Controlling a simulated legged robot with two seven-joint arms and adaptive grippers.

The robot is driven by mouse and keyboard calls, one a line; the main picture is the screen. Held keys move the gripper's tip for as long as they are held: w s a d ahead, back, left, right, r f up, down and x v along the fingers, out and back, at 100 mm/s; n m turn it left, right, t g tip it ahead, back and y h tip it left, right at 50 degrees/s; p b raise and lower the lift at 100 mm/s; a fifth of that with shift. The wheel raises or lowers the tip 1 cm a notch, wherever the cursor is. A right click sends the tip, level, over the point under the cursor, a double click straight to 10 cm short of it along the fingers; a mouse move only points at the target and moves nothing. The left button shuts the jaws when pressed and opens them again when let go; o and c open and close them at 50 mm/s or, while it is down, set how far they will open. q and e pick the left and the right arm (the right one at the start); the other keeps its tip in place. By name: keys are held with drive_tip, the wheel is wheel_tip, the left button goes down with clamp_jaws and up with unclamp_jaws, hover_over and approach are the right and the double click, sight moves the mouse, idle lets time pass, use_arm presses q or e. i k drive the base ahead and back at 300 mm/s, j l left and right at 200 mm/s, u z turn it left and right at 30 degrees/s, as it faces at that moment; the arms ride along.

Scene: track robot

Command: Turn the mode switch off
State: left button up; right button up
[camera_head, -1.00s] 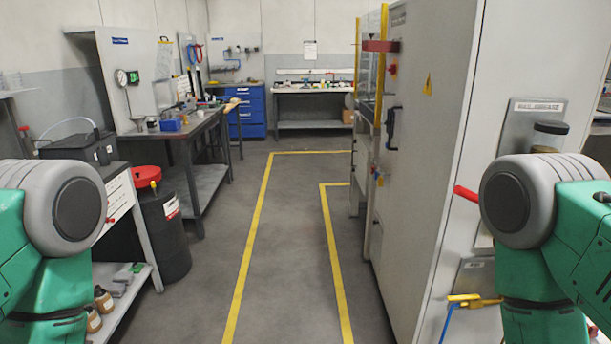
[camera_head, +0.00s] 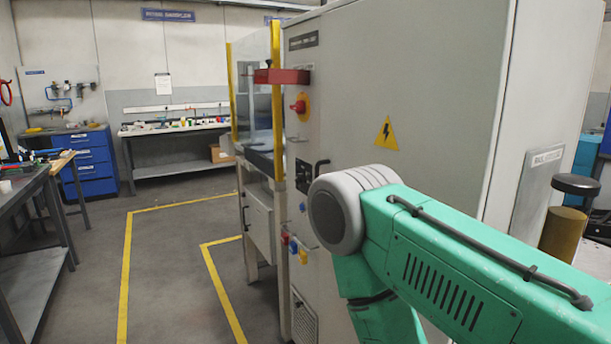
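A tall grey machine cabinet (camera_head: 450,70) stands right of centre. On its narrow front face is a red rotary knob on a yellow plate (camera_head: 301,106). Below it is a small black control panel (camera_head: 303,172) beside a black handle (camera_head: 320,168). Lower down are small red, blue and yellow parts (camera_head: 293,250). I cannot tell which of these is the mode switch, and no label is readable. My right arm crosses the lower right in front of the cabinet and hides part of it. Neither gripper is in view.
A glass guard with yellow posts (camera_head: 277,105) and a red bracket (camera_head: 282,76) stand at the cabinet's left. Yellow floor lines (camera_head: 126,280) run along the open floor. A workbench (camera_head: 30,185) is at left, blue drawers (camera_head: 85,163) behind. A stool (camera_head: 576,184) is at right.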

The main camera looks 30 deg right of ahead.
sight(300, 178)
drive_tip(key=i+z, duration=0.25)
drive_tip(key=z, duration=0.2)
drive_tip(key=i+j+z, duration=0.25)
drive_tip(key=z, duration=0.15)
drive_tip(key=i+j+z, duration=0.2)
drive_tip(key=z, duration=0.25)
drive_tip(key=i+j+z, duration=0.15)
drive_tip(key=j+z, duration=0.15)
drive_tip(key=z, duration=0.15)
